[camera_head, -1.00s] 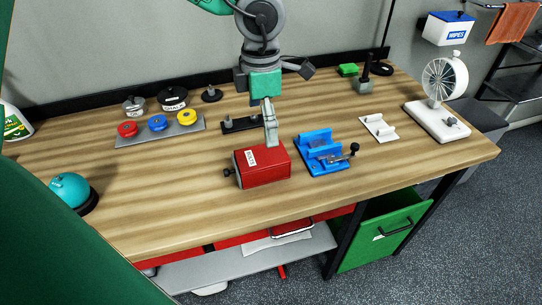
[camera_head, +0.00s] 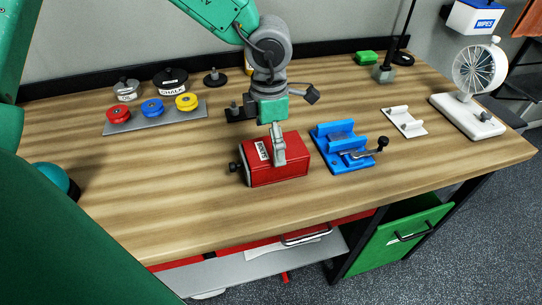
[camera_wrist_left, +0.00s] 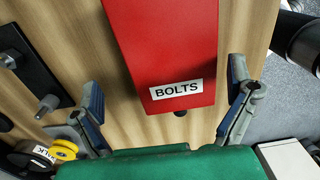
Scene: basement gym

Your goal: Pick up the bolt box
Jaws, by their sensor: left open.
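The bolt box (camera_head: 283,174) is a red box with a white label on the wooden workbench; a dark knob sticks out of its left end. In the left wrist view the box (camera_wrist_left: 172,40) reads BOLTS. My left gripper (camera_head: 279,152) comes down over the box from behind. In the wrist view my left gripper (camera_wrist_left: 164,88) is open, with one finger on each side of the box and gaps on both sides. In the head view the near finger overlaps the box; the far finger is hidden. My right gripper is not in view.
A blue fixture (camera_head: 341,147) with a lever stands close right of the box. A grey tray (camera_head: 128,127) with red, blue and yellow knobs lies to the left. A black bracket (camera_head: 238,113) sits behind. The bench front (camera_head: 230,225) is clear.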

